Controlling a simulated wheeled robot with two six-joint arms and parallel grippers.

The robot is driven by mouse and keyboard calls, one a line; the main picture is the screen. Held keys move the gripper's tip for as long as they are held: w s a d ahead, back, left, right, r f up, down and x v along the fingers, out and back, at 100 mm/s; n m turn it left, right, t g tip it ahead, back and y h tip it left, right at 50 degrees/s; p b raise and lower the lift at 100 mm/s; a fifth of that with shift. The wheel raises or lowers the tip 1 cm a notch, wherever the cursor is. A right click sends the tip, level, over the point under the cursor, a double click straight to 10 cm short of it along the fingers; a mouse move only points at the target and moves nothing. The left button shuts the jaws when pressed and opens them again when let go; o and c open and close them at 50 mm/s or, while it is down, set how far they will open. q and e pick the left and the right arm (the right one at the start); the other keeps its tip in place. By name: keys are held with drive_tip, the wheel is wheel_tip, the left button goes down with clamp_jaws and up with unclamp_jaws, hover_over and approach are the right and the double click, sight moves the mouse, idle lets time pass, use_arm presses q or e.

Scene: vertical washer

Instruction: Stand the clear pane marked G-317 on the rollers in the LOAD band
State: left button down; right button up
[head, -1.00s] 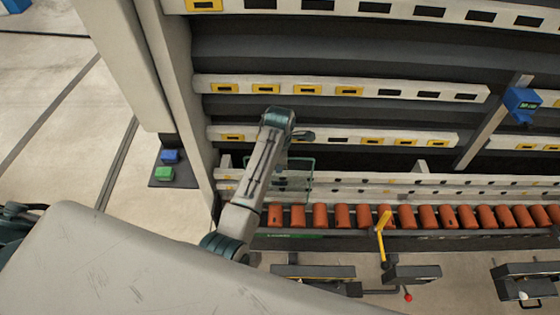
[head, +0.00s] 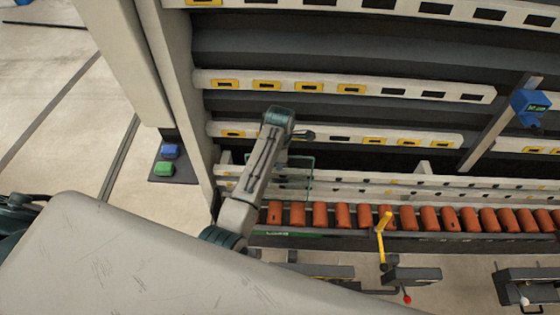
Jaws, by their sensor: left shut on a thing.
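A clear pane (head: 296,180) with a thin dark greenish edge stands roughly upright above the left end of the roller row. My left gripper (head: 300,135) is at its top edge and is shut on it. The pane's marking cannot be read here. Orange rollers (head: 364,217) run in a row to the right along the washer's lower front. A green strip (head: 279,234) lies on the rail below the leftmost rollers; its lettering is too small to read. Whether the pane's lower edge touches the rollers cannot be told. My right gripper is not in view.
A yellow lever (head: 383,225) rises in front of the rollers. White slatted rails (head: 390,187) stand behind them. A blue box on a slanted post (head: 531,105) is at the right. Blue (head: 170,151) and green (head: 164,169) blocks lie at the left.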

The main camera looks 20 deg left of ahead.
use_arm(q)
drive_tip(key=shift+f, duration=0.35)
idle(0.6)
drive_tip(key=c, duration=1.5)
unclamp_jaws()
drive_tip(key=shift+s+f, duration=0.1)
drive_tip(key=r+b, duration=0.1)
drive_tip(key=r, duration=0.1)
drive_tip(key=r+b, duration=0.1)
drive_tip(key=r, duration=0.2)
drive_tip(key=r+b, duration=0.1)
drive_tip(key=r, duration=0.2)
drive_tip(key=shift+w, duration=0.3)
drive_tip(key=shift+r+p, duration=0.85)
drive_tip(key=shift+r, duration=0.05)
drive_tip(key=shift+a+r+p, duration=0.1)
drive_tip(key=shift+r+p, duration=0.4)
drive_tip(key=shift+r, duration=0.15)
drive_tip(key=shift+f, duration=0.15)
